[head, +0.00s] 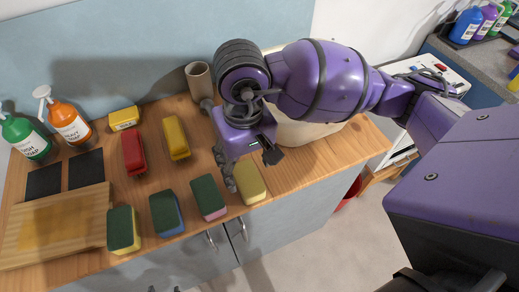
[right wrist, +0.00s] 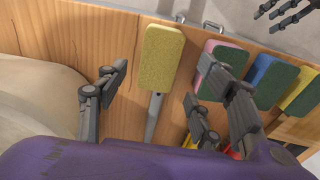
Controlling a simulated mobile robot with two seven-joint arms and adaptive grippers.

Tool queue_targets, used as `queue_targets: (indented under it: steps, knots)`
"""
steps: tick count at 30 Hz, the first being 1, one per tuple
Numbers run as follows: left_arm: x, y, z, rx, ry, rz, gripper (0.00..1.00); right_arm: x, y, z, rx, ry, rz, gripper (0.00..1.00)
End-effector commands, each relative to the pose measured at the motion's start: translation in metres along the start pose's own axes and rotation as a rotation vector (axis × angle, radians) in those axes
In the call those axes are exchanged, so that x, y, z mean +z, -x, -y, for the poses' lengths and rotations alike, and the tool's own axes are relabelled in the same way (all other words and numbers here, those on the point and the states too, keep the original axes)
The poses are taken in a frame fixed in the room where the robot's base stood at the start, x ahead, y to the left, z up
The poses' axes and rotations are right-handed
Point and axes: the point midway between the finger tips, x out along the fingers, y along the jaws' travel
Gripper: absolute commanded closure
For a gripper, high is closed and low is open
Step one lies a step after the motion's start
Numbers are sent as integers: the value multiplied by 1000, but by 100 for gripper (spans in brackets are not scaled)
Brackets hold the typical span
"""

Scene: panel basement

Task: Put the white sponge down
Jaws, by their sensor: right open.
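The pale sponge (head: 249,182), whitish-yellow, lies on the wooden counter near its front edge, at the right end of a row of sponges. My right gripper (head: 247,160) is open just behind and above it, with nothing between its fingers. In the right wrist view the sponge (right wrist: 162,58) shows ahead of the open fingers (right wrist: 160,88), apart from them. Dark fingers in the top right corner of that view look like my left gripper (right wrist: 288,14); their opening is unclear.
Green-topped sponges (head: 208,197) stand to the left along the front edge of the counter (head: 300,172). Red (head: 133,152) and yellow (head: 176,138) items lie behind them. A cardboard tube (head: 199,79) stands at the back. A beige rounded object (head: 305,130) is partly hidden behind my right arm.

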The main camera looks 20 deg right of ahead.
Motion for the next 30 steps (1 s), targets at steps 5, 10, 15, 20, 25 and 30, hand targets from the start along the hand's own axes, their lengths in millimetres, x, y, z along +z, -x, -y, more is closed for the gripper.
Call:
queue_targets:
  steps: [5, 10, 15, 20, 25, 30]
  knots:
    - [3, 1, -2, -1, 10, 5, 60, -2, 34, 1, 0, 2, -8, 39]
    - [8, 3, -2, -3, 13, 14, 60, -2, 47, 0, 2, 2, -7, 39]
    - [10, 4, -2, -3, 12, 18, 60, -1, 49, 0, 1, 2, -5, 39]
    - [10, 4, 0, -3, 7, 17, 60, -1, 49, 0, 1, 2, -5, 39]
    - [8, 3, 1, -2, -1, 13, 60, -1, 49, 0, 1, 1, -5, 39]
    - [2, 0, 1, 0, -5, 4, 60, -1, 48, 0, 1, 1, -4, 39]
